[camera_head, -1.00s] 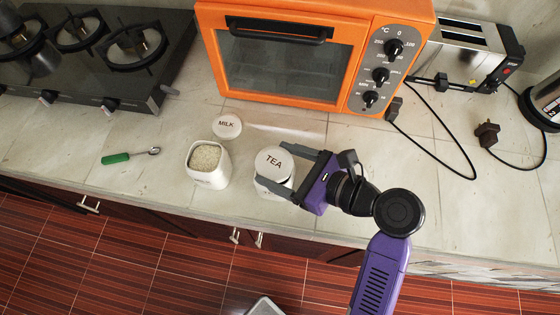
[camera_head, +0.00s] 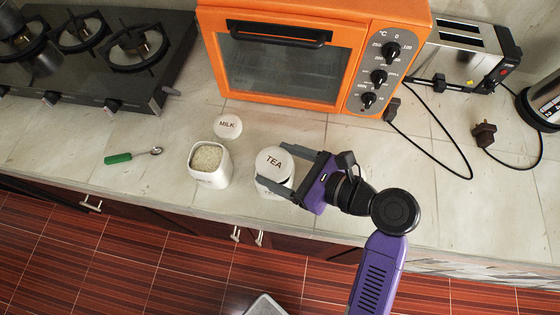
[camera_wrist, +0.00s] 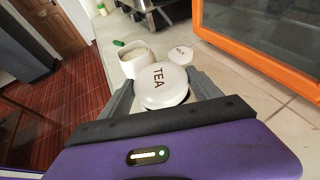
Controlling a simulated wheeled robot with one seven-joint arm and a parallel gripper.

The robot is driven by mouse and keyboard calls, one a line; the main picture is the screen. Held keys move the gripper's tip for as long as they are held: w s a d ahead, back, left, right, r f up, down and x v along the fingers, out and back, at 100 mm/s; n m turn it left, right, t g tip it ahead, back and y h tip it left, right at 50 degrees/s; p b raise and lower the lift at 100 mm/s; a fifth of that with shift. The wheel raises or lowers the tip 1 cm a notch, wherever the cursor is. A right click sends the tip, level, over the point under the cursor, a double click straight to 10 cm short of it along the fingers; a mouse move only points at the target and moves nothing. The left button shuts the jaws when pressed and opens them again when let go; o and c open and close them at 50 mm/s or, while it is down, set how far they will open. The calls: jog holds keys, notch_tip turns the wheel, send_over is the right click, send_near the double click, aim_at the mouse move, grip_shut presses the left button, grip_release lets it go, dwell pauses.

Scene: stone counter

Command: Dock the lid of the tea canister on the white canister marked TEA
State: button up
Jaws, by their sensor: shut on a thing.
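The round white lid marked TEA (camera_head: 274,162) is between the two fingers of my gripper (camera_head: 260,166), which is shut on it. In the wrist view the lid (camera_wrist: 164,86) is face up, with a grey finger on each side. The white TEA canister (camera_head: 274,192) stands on the counter straight below the lid. Its lettering is partly hidden by a finger. The lid looks level and over the canister's mouth, but I cannot tell whether it is fully seated.
An open white canister (camera_head: 210,178) with pale grains stands to the left. A green-handled spoon (camera_head: 118,158) lies farther left. The orange oven (camera_head: 290,70) stands behind. The counter's front edge is close.

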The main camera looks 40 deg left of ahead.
aim_at(286, 170)
jog(key=shift+f, duration=0.4)
jog(key=o, duration=1.1)
jog(key=shift+w+d+r+p, duration=0.1)
jog(key=shift+d+r+p, duration=0.2)
jog(key=shift+d+p, duration=0.15)
jog(key=p+v, duration=0.4)
jog(key=shift+d+r, duration=0.15)
jog(key=shift+d, duration=0.2)
jog(key=shift+v, duration=2.6)
